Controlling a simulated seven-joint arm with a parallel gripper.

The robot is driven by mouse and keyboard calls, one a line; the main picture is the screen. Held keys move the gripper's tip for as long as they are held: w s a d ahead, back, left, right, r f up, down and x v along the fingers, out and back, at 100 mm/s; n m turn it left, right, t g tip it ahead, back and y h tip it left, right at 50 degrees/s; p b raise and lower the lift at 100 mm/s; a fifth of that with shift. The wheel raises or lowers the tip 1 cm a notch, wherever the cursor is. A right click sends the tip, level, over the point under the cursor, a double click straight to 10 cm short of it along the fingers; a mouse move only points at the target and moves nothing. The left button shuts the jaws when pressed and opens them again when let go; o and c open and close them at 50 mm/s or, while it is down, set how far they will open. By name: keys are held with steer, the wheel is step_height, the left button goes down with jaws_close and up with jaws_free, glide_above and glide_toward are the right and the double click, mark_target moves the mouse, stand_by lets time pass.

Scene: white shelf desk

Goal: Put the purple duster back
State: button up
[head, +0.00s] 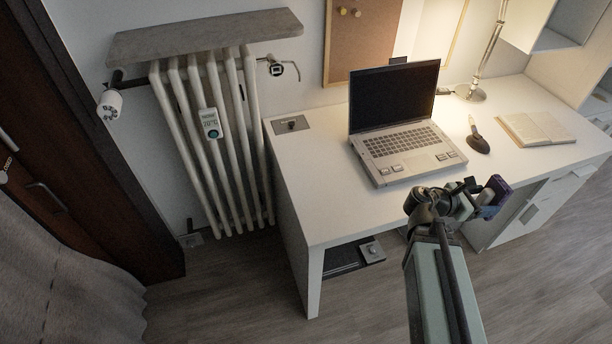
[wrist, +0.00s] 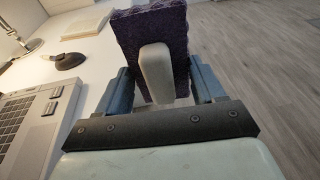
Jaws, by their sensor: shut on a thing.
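The purple duster (wrist: 170,27) is a dark purple block with a pale handle (wrist: 155,72). In the wrist view it sits between the two fingers of my gripper (wrist: 165,85), with the handle facing the camera. My gripper is shut on it. In the head view my gripper (head: 474,200) and the duster (head: 496,187) are above the front edge of the white desk (head: 330,205), to the right of the laptop. Part of the duster is hidden by the gripper there.
A laptop (head: 410,143) stands open on the desk. A dark holder with a pointed upright piece (head: 477,138) and an open book (head: 536,129) lie right of it, with a lamp (head: 470,92) behind. A small square plate (head: 291,124) is at the back left. The left desktop is clear.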

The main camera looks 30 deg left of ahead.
steer(key=w+a+r+g+y, duration=0.2)
steer(key=a, duration=0.7)
steer(key=w+a+r+n+g+y, duration=0.1)
steer(key=w+a+r+y, duration=0.1)
steer(key=a, duration=0.8)
steer(key=w+a+r+g+y, duration=0.2)
steer(key=a+y, duration=0.1)
steer(key=a, duration=0.6)
steer(key=s+a+f+g+y, duration=0.2)
steer(key=s+a, duration=0.3)
steer(key=a, duration=0.4)
steer(key=s+a+f+g+y, duration=0.2)
steer(key=s+a+g+y, duration=0.2)
steer(key=a, duration=0.5)
steer(key=shift+s+f, duration=0.4)
steer(key=shift+s, duration=0.65)
steer(key=shift+f, duration=4.9)
